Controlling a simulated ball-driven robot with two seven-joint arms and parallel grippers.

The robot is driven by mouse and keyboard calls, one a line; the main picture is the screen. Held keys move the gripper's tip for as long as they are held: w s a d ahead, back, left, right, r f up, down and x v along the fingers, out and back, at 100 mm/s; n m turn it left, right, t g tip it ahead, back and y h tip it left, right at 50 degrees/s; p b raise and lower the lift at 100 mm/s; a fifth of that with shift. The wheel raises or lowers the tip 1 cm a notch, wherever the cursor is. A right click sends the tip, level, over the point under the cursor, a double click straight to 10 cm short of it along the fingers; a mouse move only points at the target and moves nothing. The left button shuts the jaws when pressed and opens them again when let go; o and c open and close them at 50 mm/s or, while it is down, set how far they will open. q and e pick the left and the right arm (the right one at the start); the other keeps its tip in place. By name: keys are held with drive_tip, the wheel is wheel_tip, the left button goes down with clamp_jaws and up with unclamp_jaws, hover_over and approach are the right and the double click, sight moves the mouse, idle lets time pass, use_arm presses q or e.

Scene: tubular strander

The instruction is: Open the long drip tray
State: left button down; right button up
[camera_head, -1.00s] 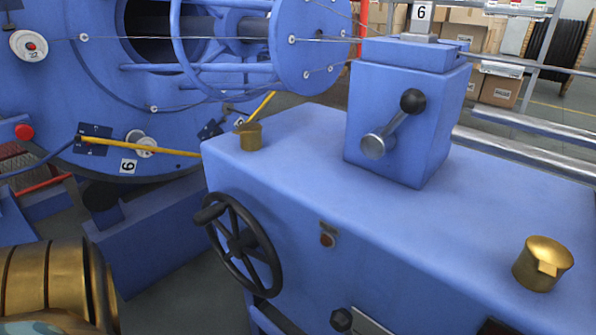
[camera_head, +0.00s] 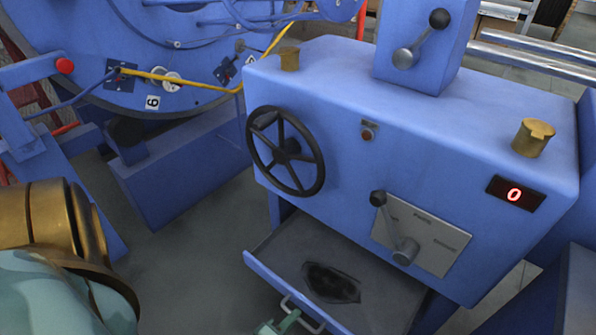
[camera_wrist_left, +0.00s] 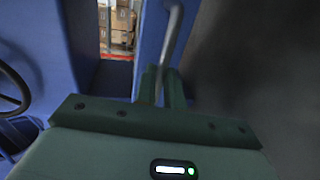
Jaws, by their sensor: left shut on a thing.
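The long drip tray (camera_head: 268,264) sticks out from under the blue machine housing, low in the head view. It has a blue front lip, a grey floor and a dark, oily-looking patch. A metal bar handle (camera_head: 306,315) is on its front. My left gripper (camera_head: 290,320) is at the handle, at the bottom edge of the head view. In the left wrist view my left gripper (camera_wrist_left: 162,88) is shut on the handle bar (camera_wrist_left: 172,42), which runs up between its fingers. The rear of the tray is hidden under the housing. My right gripper is not in view.
A black handwheel (camera_head: 285,150) and a plate with a selector lever (camera_head: 421,233) project from the housing above the tray. A red 0 display (camera_head: 515,194) is at the right. Bare grey floor (camera_head: 190,240) lies left of the tray.

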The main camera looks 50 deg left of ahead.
use_arm(q)
drive_tip(key=f+v, duration=0.1)
drive_tip(key=v, duration=0.7)
drive_tip(key=shift+s+f, duration=0.3)
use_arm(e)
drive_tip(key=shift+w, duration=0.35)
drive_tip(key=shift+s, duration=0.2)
use_arm(q)
drive_tip(key=c, duration=1.5)
unclamp_jaws()
drive_tip(key=shift+d, duration=0.1)
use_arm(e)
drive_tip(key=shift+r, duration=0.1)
